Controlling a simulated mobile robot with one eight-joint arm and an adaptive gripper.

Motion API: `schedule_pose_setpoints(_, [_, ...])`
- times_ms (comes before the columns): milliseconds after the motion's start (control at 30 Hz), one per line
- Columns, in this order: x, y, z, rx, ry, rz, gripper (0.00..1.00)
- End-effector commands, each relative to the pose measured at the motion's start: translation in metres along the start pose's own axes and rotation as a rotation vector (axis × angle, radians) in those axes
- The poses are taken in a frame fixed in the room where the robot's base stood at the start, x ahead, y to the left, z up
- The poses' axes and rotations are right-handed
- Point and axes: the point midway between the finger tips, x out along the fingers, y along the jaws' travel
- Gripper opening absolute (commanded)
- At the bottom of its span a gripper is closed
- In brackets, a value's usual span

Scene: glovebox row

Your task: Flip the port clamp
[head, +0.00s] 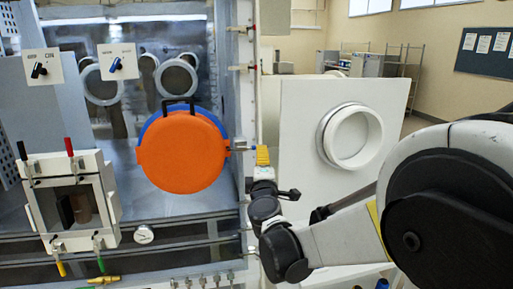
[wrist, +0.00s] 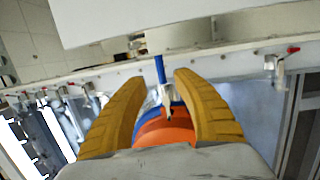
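A round orange port cover (head: 180,152), with a blue disc behind its upper edge and a dark handle on top, sits on the glovebox front. A small metal port clamp (head: 239,147) is at its right edge. In the wrist view the clamp (wrist: 168,98) has a blue lever (wrist: 160,69) standing up between my fingers, with the orange cover (wrist: 165,132) below it. My gripper (head: 262,156) is just right of the clamp; its yellow fingers also show in the wrist view (wrist: 164,84). They are open, with gaps on both sides of the lever; contact is not visible.
A small box (head: 113,191) with coloured toggle levers stands at left. Two switch plates (head: 39,67) (head: 122,61) hang above. A white panel with a round port (head: 352,136) is at right. Small clamps (wrist: 275,62) line the frame rail.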

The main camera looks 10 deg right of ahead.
Motion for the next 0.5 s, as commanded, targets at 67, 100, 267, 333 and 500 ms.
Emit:
schedule_pose_setpoints(67, [0.018,-0.003,0.001,-0.001,-0.003,0.0,0.35])
schedule_pose_setpoints(100, [0.026,-0.003,0.001,-0.001,-0.003,0.0,0.35])
schedule_pose_setpoints(267, [0.053,-0.002,0.001,0.001,-0.002,0.0,0.35])
schedule_pose_setpoints(333, [0.062,-0.002,0.001,0.001,-0.002,0.0,0.35])
schedule_pose_setpoints(500, [0.072,0.0,0.001,0.001,-0.003,0.0,0.35])
